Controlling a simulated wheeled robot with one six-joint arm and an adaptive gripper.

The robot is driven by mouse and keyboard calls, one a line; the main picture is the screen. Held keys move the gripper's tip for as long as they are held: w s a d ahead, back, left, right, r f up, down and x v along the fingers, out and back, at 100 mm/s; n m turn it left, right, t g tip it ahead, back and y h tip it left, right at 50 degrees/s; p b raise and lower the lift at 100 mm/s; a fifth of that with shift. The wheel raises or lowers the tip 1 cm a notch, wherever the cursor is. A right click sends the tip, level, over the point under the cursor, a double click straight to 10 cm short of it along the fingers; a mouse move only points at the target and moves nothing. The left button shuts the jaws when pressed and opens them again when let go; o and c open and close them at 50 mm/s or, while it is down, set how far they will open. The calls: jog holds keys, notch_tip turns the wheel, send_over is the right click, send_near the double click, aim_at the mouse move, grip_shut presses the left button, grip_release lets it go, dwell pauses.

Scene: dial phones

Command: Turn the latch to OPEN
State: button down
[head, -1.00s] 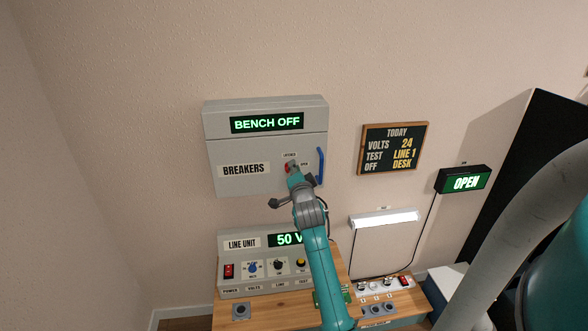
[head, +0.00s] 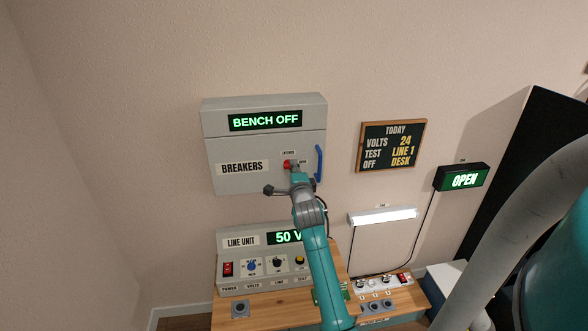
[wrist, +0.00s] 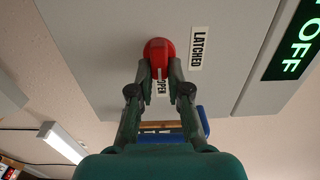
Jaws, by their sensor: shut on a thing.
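The red round latch (wrist: 159,50) is on the front of the grey BREAKERS cabinet (head: 225,148); the latch also shows in the head view (head: 287,163). My gripper (wrist: 160,72) is shut on the latch, one finger on each side of its lower part in the wrist view. A pale pointer line on the latch runs down between the fingers towards the OPEN label (wrist: 161,88). The LATCHED label (wrist: 197,48) is to the right of the latch in the wrist view. My fingers frame and partly crowd the OPEN label. The cabinet display (head: 265,121) reads BENCH OFF.
The cabinet's blue handle (head: 319,163) is just right of my gripper. Below is the line unit (head: 240,256) on the wooden bench (head: 275,306). A lamp (head: 383,216) and a chalkboard (head: 393,146) are on the wall to the right.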

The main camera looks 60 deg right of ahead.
jog(key=shift+w+r, duration=0.1)
jog(key=shift+r, duration=0.15)
jog(key=c, duration=1.1)
grip_release()
jog(key=shift+d+f, duration=0.1)
jog(key=shift+f, duration=0.05)
jog(key=shift+f, duration=0.1)
jog(key=v, duration=1.2)
